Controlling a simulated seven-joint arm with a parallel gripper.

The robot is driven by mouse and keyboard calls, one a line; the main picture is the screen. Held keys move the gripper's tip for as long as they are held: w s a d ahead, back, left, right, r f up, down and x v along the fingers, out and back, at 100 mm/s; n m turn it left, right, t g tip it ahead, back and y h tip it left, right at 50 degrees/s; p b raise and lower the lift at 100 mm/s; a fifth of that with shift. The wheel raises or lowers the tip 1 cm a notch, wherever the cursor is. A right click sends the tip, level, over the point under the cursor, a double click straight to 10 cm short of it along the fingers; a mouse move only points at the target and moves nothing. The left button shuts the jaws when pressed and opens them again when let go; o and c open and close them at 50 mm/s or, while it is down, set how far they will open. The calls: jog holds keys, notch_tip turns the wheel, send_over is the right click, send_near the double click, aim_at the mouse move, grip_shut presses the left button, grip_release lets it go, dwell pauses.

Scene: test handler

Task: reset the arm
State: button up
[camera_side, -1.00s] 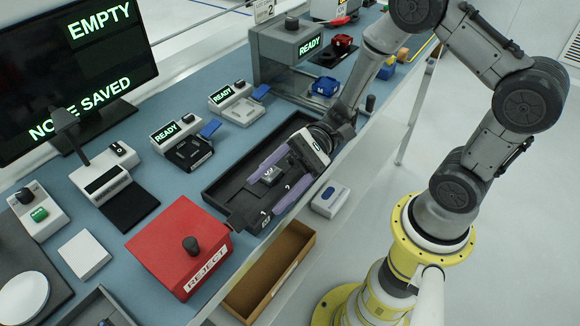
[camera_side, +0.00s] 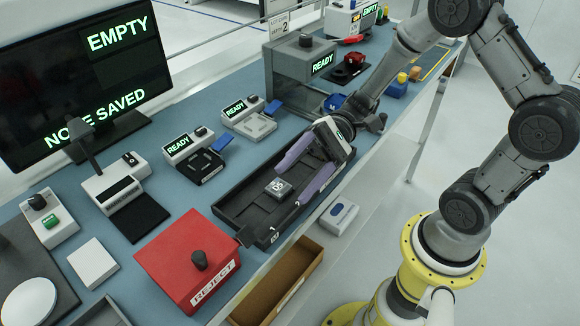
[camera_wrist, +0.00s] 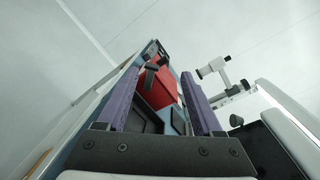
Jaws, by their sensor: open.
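My gripper (camera_side: 291,186) has two long purple fingers, spread apart with nothing between them. It is over the right part of a black tray (camera_side: 232,207) in the side view. A small dark grey block with white marking (camera_side: 278,188) lies in the tray, just left of the fingers, and looks apart from them. In the wrist view my gripper (camera_wrist: 161,77) shows both fingers apart, with the red box (camera_wrist: 163,93) beyond them. The small block cannot be made out there.
The red REJECT box (camera_side: 185,250) stands left of the tray. Several stations with READY screens, such as a black socket (camera_side: 199,168), line the back. A monitor (camera_side: 75,75) reads EMPTY. An open brown drawer (camera_side: 290,275) is below the bench edge. A grey-and-blue box (camera_side: 338,216) sits at the front.

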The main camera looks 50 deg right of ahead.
jog(key=s+d+r+n+h, duration=0.2)
jog(key=s+r+n+h, duration=0.3)
jog(key=s+n+h, duration=0.35)
jog(key=d+m+t+h, duration=0.1)
jog(key=d+t+h, duration=0.5)
jog(key=d+h, duration=0.3)
jog(key=s+d, duration=0.1)
jog(key=d, duration=0.3)
jog(key=shift+r+t, duration=0.25)
jog(key=shift+t, duration=0.15)
jog(key=shift+c, duration=0.3)
